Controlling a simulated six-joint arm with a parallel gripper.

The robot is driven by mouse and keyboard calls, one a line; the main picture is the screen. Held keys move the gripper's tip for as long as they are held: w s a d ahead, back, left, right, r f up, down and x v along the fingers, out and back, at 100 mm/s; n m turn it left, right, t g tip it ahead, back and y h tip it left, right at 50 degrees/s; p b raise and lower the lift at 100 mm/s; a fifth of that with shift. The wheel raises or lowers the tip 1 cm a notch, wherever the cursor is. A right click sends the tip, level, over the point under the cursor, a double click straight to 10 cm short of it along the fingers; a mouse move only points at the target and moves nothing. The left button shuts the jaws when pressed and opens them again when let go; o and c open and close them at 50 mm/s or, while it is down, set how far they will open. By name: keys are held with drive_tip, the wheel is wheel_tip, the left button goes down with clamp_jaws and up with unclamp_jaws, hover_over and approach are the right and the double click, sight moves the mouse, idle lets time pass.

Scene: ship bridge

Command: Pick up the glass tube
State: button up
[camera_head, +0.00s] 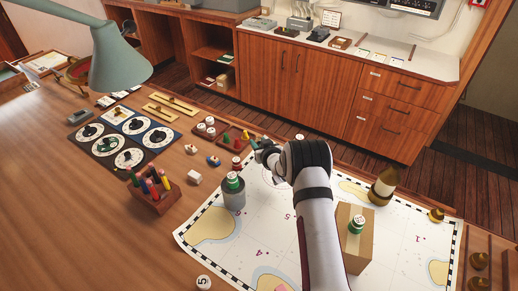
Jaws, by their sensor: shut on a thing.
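I cannot pick out a glass tube with certainty anywhere in this view.
A wooden rack (153,202) of coloured pegs, a dial panel (128,158) and a desk lamp (118,55) stand left.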

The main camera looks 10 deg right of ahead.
clamp_jaws()
drive_tip(key=shift+r, duration=0.1)
